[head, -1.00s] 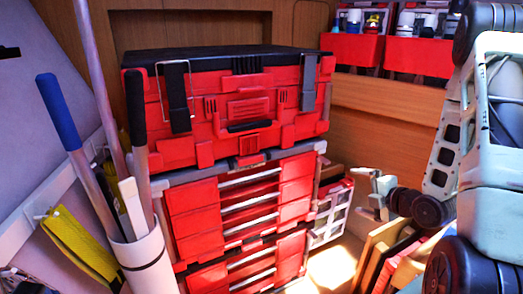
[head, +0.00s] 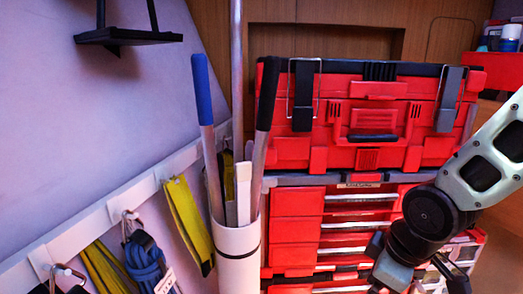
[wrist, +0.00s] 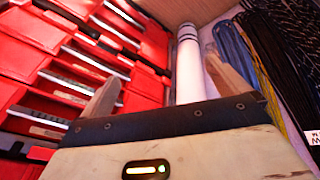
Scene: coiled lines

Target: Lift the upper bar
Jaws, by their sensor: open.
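The red drawer chest (head: 297,230) has several silver bars across its drawer fronts; the uppermost bar (head: 360,197) lies just under the red toolbox. I cannot tell for certain that this is the bar meant. Silver bars also run across the red drawers in the wrist view (wrist: 88,62). My gripper shows in the wrist view (wrist: 163,70) with its two pale fingers spread apart and nothing between them touching them. In the head view its wrist is in front of the lower drawers at the right, and hides parts of the lower bars. The fingertips are not clear there.
Yellow straps (head: 188,222) and blue coiled line (head: 146,262) hang from a white rail (head: 90,237) at left.

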